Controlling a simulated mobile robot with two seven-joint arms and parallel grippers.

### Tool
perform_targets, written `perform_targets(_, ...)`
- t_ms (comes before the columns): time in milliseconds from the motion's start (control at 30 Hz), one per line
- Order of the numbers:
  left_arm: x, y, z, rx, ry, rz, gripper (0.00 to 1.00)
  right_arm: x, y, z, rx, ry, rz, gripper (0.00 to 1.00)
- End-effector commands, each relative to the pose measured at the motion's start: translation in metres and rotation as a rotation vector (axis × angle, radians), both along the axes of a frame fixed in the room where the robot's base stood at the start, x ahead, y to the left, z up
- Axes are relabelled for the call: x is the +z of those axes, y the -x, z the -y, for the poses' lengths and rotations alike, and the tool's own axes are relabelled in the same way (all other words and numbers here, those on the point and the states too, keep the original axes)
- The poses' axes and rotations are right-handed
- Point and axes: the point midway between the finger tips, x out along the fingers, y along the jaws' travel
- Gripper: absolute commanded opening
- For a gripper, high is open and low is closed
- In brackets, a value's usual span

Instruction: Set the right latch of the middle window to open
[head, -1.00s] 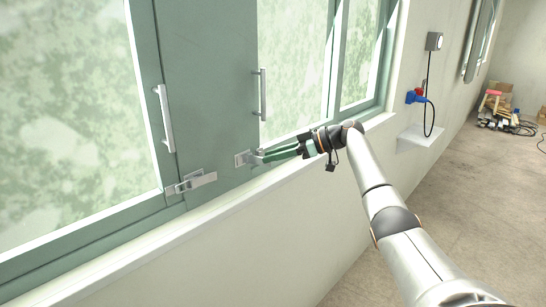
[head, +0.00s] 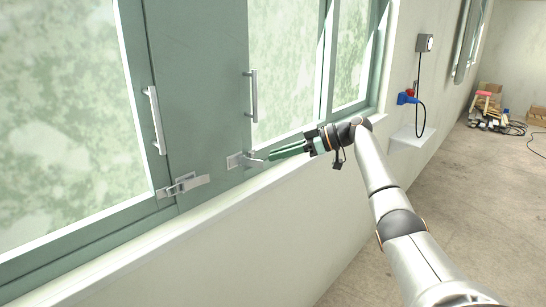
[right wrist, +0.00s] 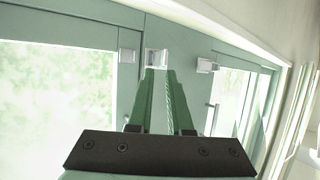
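A grey metal latch (head: 236,160) sits at the lower right edge of the solid green panel, with a lever reaching right. My right gripper (head: 271,155) is just to the right of this lever; I cannot tell whether they touch. In the right wrist view a latch plate (right wrist: 155,57) shows just beyond the tips of the two green fingers (right wrist: 166,72). A narrow gap shows between the fingers, with nothing visible in it. Another latch (head: 184,186) sits lower left, its lever also pointing right. My left gripper is not in view.
Upright handles stand above the left latch (head: 156,120) and the right latch (head: 253,95). A pale sill (head: 210,215) runs below the windows. A wall box with a cable (head: 425,42) and a small shelf (head: 412,137) are to the right.

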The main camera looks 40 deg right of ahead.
Motion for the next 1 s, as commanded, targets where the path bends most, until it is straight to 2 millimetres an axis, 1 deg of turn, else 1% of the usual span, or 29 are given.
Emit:
perform_targets(233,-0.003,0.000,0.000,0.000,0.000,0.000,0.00,0.005,0.013,0.007,0.001,0.000,0.000,0.18)
perform_targets(667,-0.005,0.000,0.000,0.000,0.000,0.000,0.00,0.006,0.017,0.009,0.002,-0.001,0.000,0.18)
perform_targets(1000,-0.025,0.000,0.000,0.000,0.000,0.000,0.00,0.004,0.044,0.026,0.001,0.000,-0.001,0.18)
